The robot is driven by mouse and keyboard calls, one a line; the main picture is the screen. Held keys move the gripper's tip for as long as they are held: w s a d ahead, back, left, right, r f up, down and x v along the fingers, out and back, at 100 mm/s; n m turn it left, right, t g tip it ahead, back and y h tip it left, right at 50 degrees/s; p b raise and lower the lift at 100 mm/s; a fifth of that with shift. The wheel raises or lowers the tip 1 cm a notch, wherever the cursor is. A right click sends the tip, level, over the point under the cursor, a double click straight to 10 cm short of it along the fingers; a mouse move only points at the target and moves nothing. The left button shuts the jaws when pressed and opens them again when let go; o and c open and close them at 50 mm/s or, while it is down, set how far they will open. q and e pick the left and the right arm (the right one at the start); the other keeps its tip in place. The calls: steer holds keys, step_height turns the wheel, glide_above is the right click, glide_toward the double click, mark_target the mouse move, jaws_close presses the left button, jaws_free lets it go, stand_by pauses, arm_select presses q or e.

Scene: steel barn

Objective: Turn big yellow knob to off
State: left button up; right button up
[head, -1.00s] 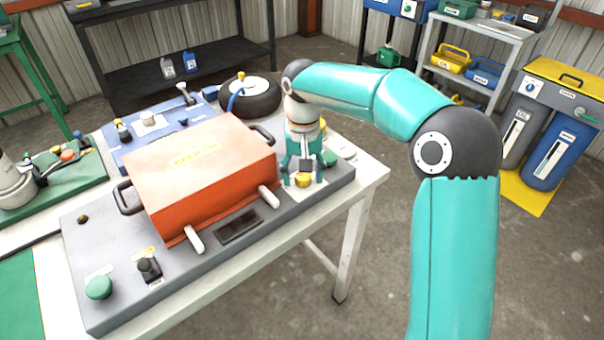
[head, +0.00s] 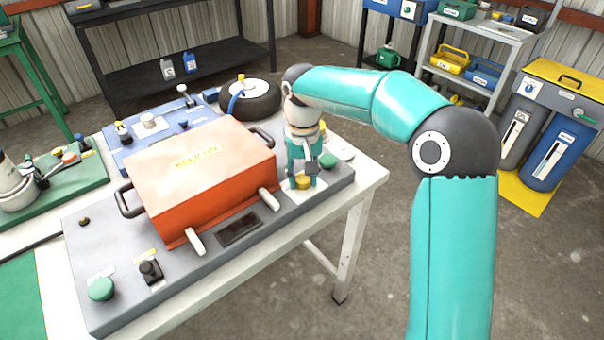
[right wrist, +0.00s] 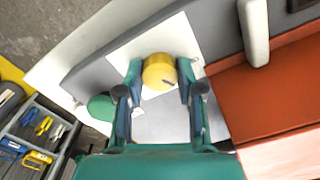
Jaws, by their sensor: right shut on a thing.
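The big yellow knob (head: 303,182) sits on the right end of the grey panel (head: 215,262), beside the orange box. In the right wrist view the knob (right wrist: 159,72) shows a dark pointer mark on its face, and a white label plate lies around it. My right gripper (head: 302,180) points down over the knob, with its fingers shut on the knob's two sides; it also shows in the right wrist view (right wrist: 158,80). The fingers hide part of the knob in the head view. My left gripper is not in view.
The orange box (head: 200,170) with dark handles stands close to the left of my gripper. A green button (head: 327,160) is just right of it. Another green button (head: 101,289) and a black switch (head: 150,270) are at the panel's front left. A wheel (head: 250,97) lies behind.

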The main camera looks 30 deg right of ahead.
mark_target(303, 178)
steer(key=n+p, duration=0.2)
steer(key=n, duration=0.2)
steer(key=shift+r, duration=0.15)
steer(key=shift+n+p, duration=0.95)
steer(key=shift+n, duration=0.95)
steer(key=o, duration=1.2)
steer(key=shift+c, duration=0.2)
step_height(303, 178, up, 12)
steer(key=shift+f, duration=0.2)
